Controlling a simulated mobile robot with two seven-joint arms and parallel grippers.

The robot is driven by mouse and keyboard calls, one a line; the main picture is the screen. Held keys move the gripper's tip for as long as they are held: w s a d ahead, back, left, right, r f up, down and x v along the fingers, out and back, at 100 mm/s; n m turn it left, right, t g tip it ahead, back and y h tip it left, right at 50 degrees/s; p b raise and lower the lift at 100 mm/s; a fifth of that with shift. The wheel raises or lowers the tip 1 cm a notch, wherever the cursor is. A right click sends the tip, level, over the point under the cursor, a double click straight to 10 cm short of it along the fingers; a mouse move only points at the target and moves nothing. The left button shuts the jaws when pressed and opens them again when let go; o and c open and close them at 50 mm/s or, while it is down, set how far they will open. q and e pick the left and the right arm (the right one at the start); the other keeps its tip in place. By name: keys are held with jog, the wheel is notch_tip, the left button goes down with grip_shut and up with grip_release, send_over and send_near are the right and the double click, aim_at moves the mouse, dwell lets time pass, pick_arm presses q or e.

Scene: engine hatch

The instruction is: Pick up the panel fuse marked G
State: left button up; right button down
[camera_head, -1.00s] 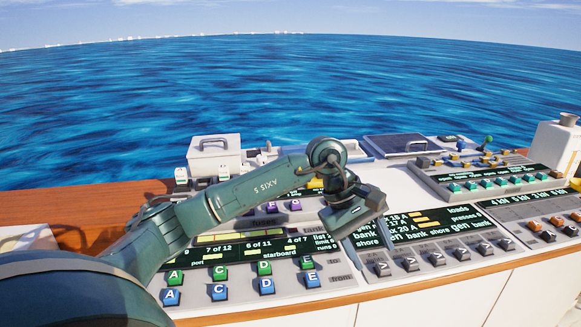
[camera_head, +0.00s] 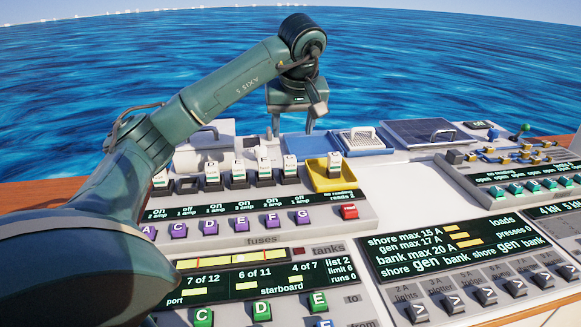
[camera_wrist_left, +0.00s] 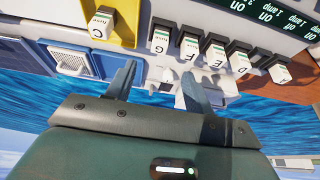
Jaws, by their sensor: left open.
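The G fuse (camera_head: 290,167) is a white block with a green band, upright at the right end of the fuse row on the panel. It also shows in the left wrist view (camera_wrist_left: 160,40), where its letter is small. My left gripper (camera_head: 292,130) is open and empty, fingers pointing down. In the head view its fingertips appear just above the G fuse, apart from it. In the left wrist view the fuse lies beyond the gap between the fingers (camera_wrist_left: 160,88). My right gripper is not in view.
Other fuses stand left of G, nearest the F fuse (camera_head: 264,167). A yellow tray (camera_head: 322,182) right of G holds a loose fuse (camera_head: 335,161) that looks marked C. One black socket (camera_head: 187,185) is empty. Lettered purple buttons (camera_head: 273,221) line the front.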

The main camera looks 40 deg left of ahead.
aim_at(290, 157)
pick_arm(q)
jog(key=x, duration=1.1)
jog(key=shift+w+a+f, duration=0.15)
jog(key=shift+w+f, duration=0.05)
jog(key=shift+f, duration=0.1)
jog(key=shift+c, duration=0.4)
jog(key=c, duration=1)
